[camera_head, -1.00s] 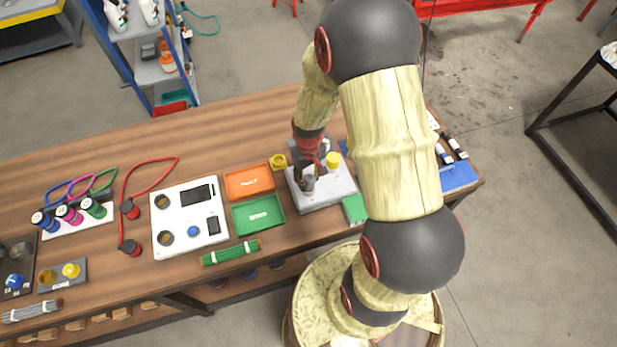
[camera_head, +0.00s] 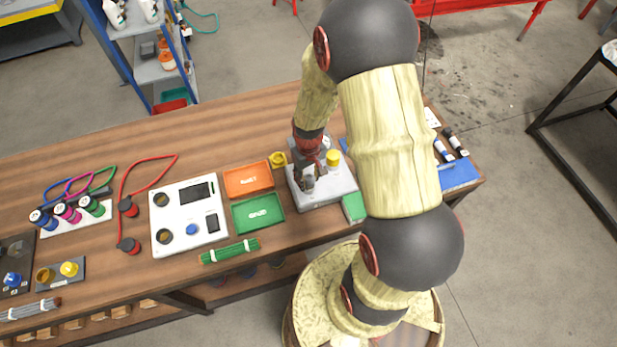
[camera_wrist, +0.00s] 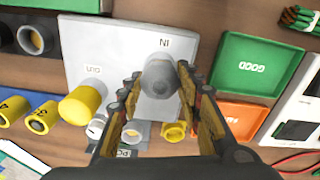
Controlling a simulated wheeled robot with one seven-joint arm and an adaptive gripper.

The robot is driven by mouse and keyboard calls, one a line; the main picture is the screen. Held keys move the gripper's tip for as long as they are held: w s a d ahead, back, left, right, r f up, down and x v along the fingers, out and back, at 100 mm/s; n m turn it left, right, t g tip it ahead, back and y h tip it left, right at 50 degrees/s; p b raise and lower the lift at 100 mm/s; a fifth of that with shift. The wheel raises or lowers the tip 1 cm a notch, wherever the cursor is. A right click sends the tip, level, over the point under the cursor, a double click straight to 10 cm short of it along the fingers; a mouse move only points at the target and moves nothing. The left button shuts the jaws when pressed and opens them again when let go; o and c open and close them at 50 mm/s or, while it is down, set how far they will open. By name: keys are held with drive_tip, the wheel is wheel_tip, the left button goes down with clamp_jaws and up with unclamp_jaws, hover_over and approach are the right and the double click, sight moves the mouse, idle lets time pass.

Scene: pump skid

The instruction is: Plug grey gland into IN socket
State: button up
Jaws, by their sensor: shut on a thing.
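The grey gland (camera_wrist: 158,80) is between the fingertips of my gripper (camera_wrist: 158,88) in the wrist view, and the fingers are shut on it. It stands over the white block (camera_wrist: 118,42), just below the IN label (camera_wrist: 164,43). The IN socket is hidden beneath the gland, so I cannot tell how deep it sits. A yellow plug (camera_wrist: 82,105) stands at the block's other position, by the OUT label. In the head view, my gripper (camera_head: 308,179) is at the left part of the white block (camera_head: 325,198).
A green tray (camera_head: 259,214) and an orange tray (camera_head: 249,180) lie left of the block, with a white panel (camera_head: 188,218) beyond. A yellow ring (camera_head: 278,159) lies close behind the block. A green box (camera_head: 353,207) is at its right.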

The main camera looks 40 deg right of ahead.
drive_tip(key=o, duration=1.4)
wheel_tip(320, 180, up, 12)
drive_tip(key=shift+r, duration=0.1)
drive_tip(key=s+a+r+t+b, duration=0.2)
drive_tip(key=s+a+r, duration=0.2)
drive_tip(key=r, duration=0.1)
drive_tip(key=s+a+r+t+b, duration=0.1)
drive_tip(key=s+a+r+b, duration=0.1)
drive_tip(key=s+a+r, duration=0.2)
drive_tip(key=s+a+r+n+t+b, duration=0.1)
drive_tip(key=s+a+r, duration=0.3)
drive_tip(key=r, duration=0.4)
drive_tip(key=shift+s+r+t+b, duration=0.1)
drive_tip(key=shift+t+b, duration=0.7)
